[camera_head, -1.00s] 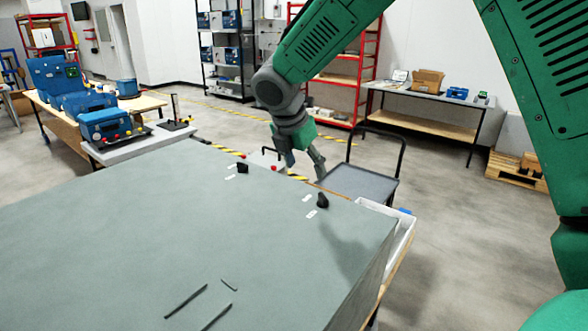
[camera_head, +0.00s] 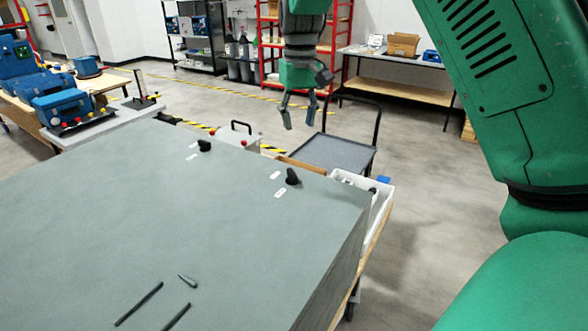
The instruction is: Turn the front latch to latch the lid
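The lid (camera_head: 190,220) is a large flat grey-green top in the lower half of the head view. Two black latch knobs stand near its far edge: one (camera_head: 292,177) close to the right corner, one (camera_head: 204,146) further left. White label marks lie beside each knob. I cannot tell for sure which is the front latch. My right gripper (camera_head: 299,118) hangs fingers down, beyond and above the lid's far edge, apart from both knobs. Its two fingers are spread with nothing between them. My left gripper is not in view.
Dark slots and a small peg (camera_head: 187,281) show on the near part of the lid. A white bin (camera_head: 378,195) sits beside the lid's right corner. A grey cart (camera_head: 335,152) stands behind. Blue devices (camera_head: 62,105) rest on a table at left. Air above the lid is clear.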

